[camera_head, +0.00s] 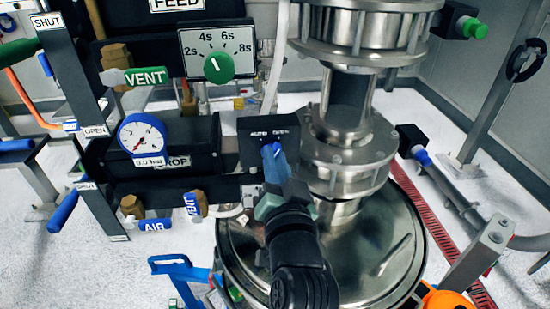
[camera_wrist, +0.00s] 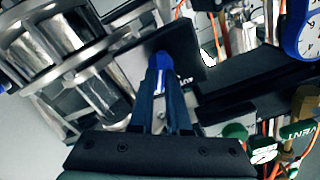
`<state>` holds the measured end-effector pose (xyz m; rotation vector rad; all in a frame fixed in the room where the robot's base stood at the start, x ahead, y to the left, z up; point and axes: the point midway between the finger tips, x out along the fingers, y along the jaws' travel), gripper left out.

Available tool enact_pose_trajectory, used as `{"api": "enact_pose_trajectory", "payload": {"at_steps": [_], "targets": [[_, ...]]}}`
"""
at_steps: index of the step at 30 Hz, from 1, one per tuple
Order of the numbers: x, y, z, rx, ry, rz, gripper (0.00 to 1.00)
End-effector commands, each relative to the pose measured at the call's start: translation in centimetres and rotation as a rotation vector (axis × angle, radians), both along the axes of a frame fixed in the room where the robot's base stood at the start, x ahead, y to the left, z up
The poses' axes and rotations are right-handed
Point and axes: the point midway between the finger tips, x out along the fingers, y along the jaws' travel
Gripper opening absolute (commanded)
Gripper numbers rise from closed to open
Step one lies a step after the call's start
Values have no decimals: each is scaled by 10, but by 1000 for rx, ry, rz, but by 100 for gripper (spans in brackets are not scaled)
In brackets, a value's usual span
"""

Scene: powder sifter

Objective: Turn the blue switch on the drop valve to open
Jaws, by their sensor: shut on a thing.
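The blue switch (camera_head: 266,145) is on the front of a small black box (camera_head: 249,158), right of the black drop valve block (camera_head: 196,140) with its "DROP" label. White lettering sits above the switch; the right word looks like "OPEN". My gripper (camera_head: 275,160) reaches up to the box from below, shut on the switch. In the wrist view the switch (camera_wrist: 162,60) shows bright blue between the two dark blue fingertips (camera_wrist: 163,78). The fingers hide most of the switch, so I cannot tell its exact angle.
A steel sifter column (camera_head: 347,150) stands close right of my gripper, above a round steel lid (camera_head: 375,255). A pressure gauge (camera_head: 142,137), a green timer dial (camera_head: 218,67) and a blue-handled lever (camera_head: 63,211) are to the left. An orange object (camera_head: 445,299) lies at lower right.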

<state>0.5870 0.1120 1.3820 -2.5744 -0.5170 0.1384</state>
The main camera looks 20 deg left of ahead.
Motion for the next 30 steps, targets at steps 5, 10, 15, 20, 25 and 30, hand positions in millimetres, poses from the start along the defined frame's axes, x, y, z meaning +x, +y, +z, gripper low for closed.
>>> {"api": "enact_pose_trajectory", "payload": {"at_steps": [5, 10, 15, 20, 25, 30], "targets": [[0, 0, -1, 16, 9, 0, 0], [0, 0, -1, 17, 9, 0, 0], [0, 0, -1, 16, 9, 0, 17], [0, 0, -1, 15, 8, 0, 45], [0, 0, -1, 14, 7, 0, 45], [-2, -1, -1, 15, 6, 0, 45]]}}
